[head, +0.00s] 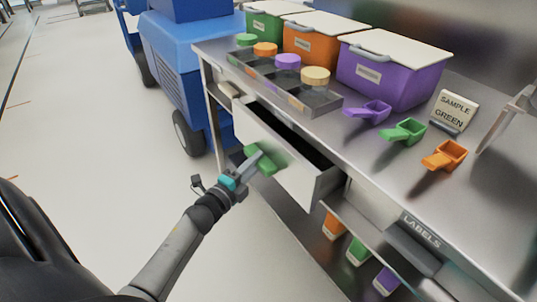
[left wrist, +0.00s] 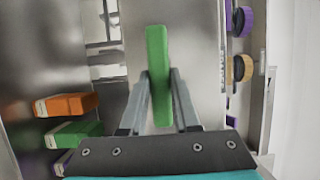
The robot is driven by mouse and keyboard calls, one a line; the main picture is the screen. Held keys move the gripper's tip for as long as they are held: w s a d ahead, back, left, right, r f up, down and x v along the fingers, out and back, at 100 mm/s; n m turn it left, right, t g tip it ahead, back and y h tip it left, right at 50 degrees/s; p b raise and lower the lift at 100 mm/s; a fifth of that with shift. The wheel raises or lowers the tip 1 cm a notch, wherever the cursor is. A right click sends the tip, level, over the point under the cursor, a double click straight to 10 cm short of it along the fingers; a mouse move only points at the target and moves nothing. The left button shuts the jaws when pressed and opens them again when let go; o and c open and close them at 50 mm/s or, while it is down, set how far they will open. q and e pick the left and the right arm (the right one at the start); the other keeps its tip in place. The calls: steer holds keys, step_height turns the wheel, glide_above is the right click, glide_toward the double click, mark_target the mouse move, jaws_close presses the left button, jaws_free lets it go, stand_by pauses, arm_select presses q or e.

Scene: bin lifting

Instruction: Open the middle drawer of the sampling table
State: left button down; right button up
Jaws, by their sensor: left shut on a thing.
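The sampling table (head: 375,145) is a metal table running along the right of the head view. One of its drawers stands partly open, and a dark gap shows behind its pale front (head: 270,140). A green handle (head: 267,164) is on that front, and it also shows in the left wrist view (left wrist: 157,60). My left gripper (head: 254,158) is shut on the green handle, with a finger on each side of it in the left wrist view (left wrist: 160,85). Most of the drawer's inside is hidden. My right gripper is not in view.
On the tabletop are green, orange and purple (head: 395,80) lidded boxes, a tray (head: 320,102) with round-lidded jars, several scoops (head: 445,155) and a "SAMPLE GREEN" sign (head: 455,108). Coloured boxes (head: 358,250) sit on a lower shelf. A blue machine (head: 180,60) stands behind. Floor at left is clear.

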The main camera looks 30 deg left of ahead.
arm_select(q)
steer(key=s+a+p, duration=0.1)
steer(key=s+a, duration=0.2)
steer(key=s, duration=0.5)
steer(key=s+a, duration=0.4)
steer(key=s, duration=0.5)
steer(key=shift+p, duration=0.4)
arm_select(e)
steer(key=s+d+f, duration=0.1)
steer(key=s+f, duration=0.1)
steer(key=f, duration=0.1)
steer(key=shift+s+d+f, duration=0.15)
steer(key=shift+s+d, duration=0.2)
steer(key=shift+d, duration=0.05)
arm_select(q)
steer(key=c, duration=0.6)
jaws_free()
steer(key=shift+c, duration=0.2)
steer(key=s+p, duration=0.1)
steer(key=s, duration=1.4)
steer(key=shift+p, duration=0.35)
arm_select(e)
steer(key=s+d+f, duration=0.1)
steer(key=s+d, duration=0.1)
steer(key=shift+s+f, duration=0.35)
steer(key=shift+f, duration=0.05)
arm_select(q)
steer(key=shift+f, duration=0.1)
